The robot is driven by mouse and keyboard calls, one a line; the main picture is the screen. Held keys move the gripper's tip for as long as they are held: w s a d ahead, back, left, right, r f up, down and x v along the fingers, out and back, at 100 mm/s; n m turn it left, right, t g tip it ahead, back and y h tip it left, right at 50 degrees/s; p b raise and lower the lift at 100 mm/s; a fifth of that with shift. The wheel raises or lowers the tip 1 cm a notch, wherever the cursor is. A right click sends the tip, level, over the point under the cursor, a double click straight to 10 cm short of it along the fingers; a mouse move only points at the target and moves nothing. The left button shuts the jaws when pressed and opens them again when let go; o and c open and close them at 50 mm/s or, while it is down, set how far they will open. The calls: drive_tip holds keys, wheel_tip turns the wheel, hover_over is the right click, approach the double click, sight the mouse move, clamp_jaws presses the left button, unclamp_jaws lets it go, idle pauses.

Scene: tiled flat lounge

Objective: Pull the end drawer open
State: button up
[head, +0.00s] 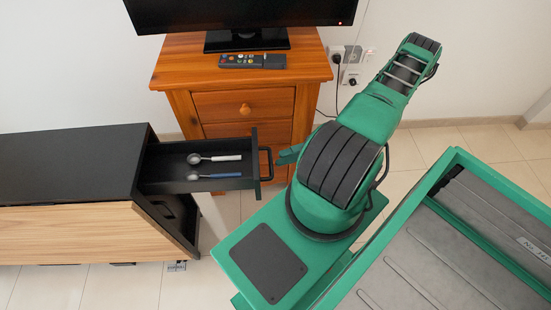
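The end drawer (165,157) is black and stands pulled out from the right end of the low black cabinet (70,165), which has a wood-look front. Two spoons lie in it, one with a white handle (222,157) and one with a blue handle (224,175). The drawer's dark bar handle (268,164) faces right. My gripper (286,156) is just right of this handle, with only a green tip part showing. My own arm hides the rest, so I cannot tell whether it touches the handle.
An orange wooden chest (172,78) stands behind the drawer, bearing a television (240,12) and a remote control (252,61). Sockets with plugs and a cable (338,95) are on the wall. Tiled floor (455,137) is clear at the right.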

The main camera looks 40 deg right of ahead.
drive_tip(key=v, duration=0.6)
drive_tip(key=shift+d+f, duration=0.15)
drive_tip(key=shift+d, duration=0.25)
drive_tip(key=shift+s, duration=0.1)
